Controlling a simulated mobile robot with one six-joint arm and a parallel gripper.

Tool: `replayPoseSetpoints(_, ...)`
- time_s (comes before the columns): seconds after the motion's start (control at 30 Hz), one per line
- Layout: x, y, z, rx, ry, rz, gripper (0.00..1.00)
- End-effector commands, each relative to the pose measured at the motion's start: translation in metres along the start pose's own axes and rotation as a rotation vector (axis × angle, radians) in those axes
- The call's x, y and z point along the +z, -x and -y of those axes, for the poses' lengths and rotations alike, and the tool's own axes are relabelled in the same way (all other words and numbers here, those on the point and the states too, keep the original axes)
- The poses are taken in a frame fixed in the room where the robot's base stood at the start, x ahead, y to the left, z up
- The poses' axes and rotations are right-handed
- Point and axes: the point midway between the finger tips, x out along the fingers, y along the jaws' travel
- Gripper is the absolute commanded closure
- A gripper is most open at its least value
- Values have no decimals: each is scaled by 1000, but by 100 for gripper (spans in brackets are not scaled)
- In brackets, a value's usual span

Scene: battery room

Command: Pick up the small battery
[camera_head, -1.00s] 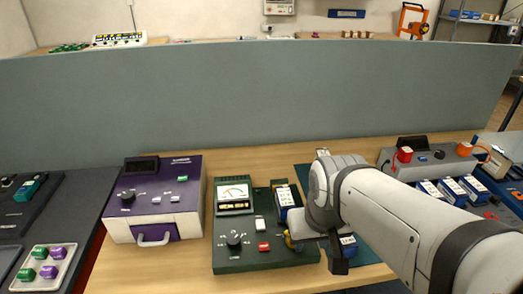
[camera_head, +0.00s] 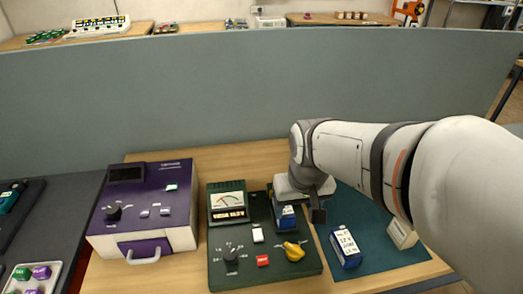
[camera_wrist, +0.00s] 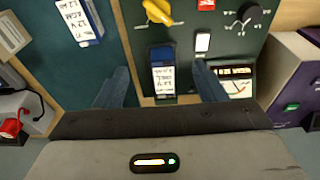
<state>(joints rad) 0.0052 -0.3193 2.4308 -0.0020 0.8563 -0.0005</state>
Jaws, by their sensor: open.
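A small blue-and-white battery (camera_head: 286,217) sits upright in the bay of the green tester (camera_head: 228,270). It also shows in the wrist view (camera_wrist: 163,78), between my fingers in the picture. A larger-looking blue-and-white battery (camera_head: 345,246) stands on the dark green mat (camera_head: 385,262); its end shows at the upper left of the wrist view (camera_wrist: 80,22). My gripper (camera_head: 300,208) is open above the bay, with its fingers apart on either side of the small battery (camera_wrist: 160,76). The gripper partly hides this battery in the head view. I cannot tell whether the fingers touch it.
The tester has a yellow knob (camera_head: 292,251), a black dial (camera_head: 231,253) and a meter (camera_head: 227,200) close by. A purple-and-white unit (camera_head: 150,205) stands left. A beige device (camera_head: 402,234) lies at the mat's right. A grey partition (camera_head: 200,95) rises behind.

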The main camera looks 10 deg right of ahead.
Motion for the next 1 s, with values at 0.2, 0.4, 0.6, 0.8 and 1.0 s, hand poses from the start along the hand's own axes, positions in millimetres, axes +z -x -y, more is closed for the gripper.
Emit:
replayPoseSetpoints(0.2,-52,-20,1,-1,0,104,35)
replayPoseSetpoints(0.4,-78,-46,2,-2,1,158,35)
replayPoseSetpoints(0.6,-84,-64,3,-2,1,178,35)
replayPoseSetpoints(0.8,-81,-85,3,-2,1,177,35)
replayPoseSetpoints(1.0,-82,-106,2,-2,2,179,35)
